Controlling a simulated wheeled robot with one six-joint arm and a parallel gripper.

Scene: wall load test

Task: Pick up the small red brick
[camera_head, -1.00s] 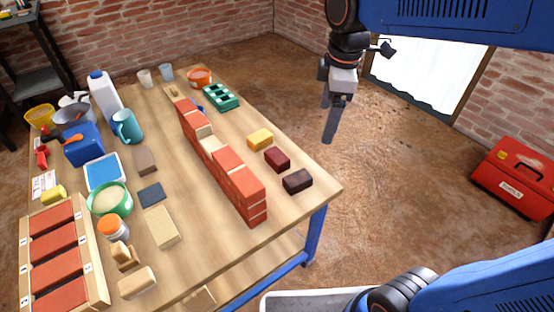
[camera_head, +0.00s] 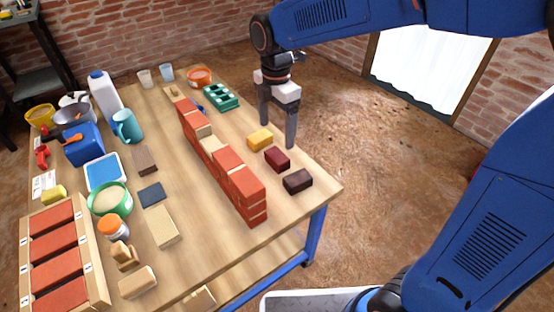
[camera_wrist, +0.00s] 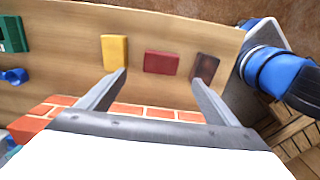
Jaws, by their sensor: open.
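The small red brick (camera_head: 277,159) is dark red and lies on the right part of the table, between a yellow brick (camera_head: 260,139) and a dark brown brick (camera_head: 297,181). In the wrist view the red brick (camera_wrist: 161,62) lies ahead of the gap between my fingertips, in line with it. My gripper (camera_head: 278,134) is open and empty, fingers pointing down, above the table's right edge area near the yellow and red bricks. Its fingers also show in the wrist view (camera_wrist: 160,76). The exact height above the table is hard to tell.
A low red brick wall (camera_head: 228,159) with some pale blocks runs along the table, left of the loose bricks. A green crate (camera_head: 221,96) stands farther back. The table's right edge (camera_head: 318,168) is close to the bricks. The left half is crowded with tubs, tools and a brick rack.

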